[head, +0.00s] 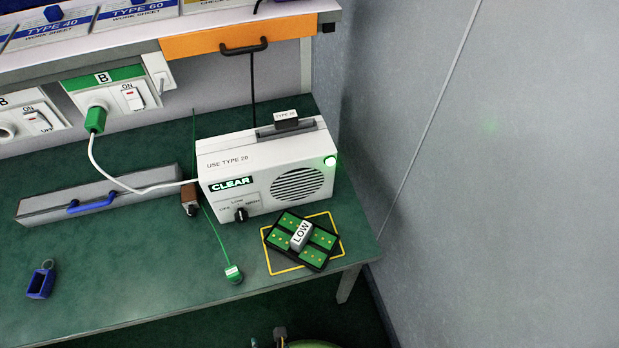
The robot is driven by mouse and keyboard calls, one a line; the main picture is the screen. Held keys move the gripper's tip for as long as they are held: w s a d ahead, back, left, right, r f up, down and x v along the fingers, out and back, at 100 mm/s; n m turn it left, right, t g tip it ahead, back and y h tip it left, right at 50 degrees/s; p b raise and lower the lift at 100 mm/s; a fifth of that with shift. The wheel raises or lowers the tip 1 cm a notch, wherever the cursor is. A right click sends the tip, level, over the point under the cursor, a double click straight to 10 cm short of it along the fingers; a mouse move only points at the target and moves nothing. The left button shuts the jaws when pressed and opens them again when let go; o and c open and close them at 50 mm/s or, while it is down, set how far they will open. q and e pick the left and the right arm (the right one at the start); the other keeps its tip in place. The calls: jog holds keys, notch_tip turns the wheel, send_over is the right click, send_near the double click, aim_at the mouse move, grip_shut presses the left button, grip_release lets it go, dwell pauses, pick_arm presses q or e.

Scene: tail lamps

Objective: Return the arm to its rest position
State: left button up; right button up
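A white box unit (265,165) marked "USE TYPE 20" stands on the green bench (130,255). Its display (232,184) reads "CLEAR", a round lamp (330,162) on its front glows green, and a black knob (241,214) sits below the display. A small block labelled "TYPE 20" (286,117) is in the slot on top. A black and green panel with a "LOW" block (301,235) on it lies partly over a yellow outlined square (284,271).
A green plug (95,119) sits in socket B; its white cable runs to the unit. A grey wall (500,180) bounds the right.

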pick_arm(q)
jog(key=s+a+f+n+g+h, duration=0.1)
jog(key=s+a+f+n+g, duration=0.1)
jog(key=f+n, duration=0.3)
jog(key=s+a+f+n+g+h, duration=0.1)
jog(key=s+a+f+n, duration=0.4)
jog(key=n, duration=0.7)
jog(key=s+a+f+n+g+h+b, duration=0.1)
jog(key=s+a+f+n, duration=0.3)
jog(key=n, duration=0.5)
notch_tip(320, 180, down, 2)
jog(key=shift+a+f+g+h, duration=0.2)
jog(key=shift+g+h, duration=0.4)
jog(key=shift+g, duration=0.3)
pick_arm(e)
jog(key=shift+g, duration=0.3)
jog(key=s, duration=0.1)
jog(key=s+f, duration=0.1)
jog(key=s+d, duration=0.1)
jog(key=shift+s+d+f, duration=0.1)
jog(key=shift+s+f, duration=0.15)
jog(key=shift+f, duration=0.05)
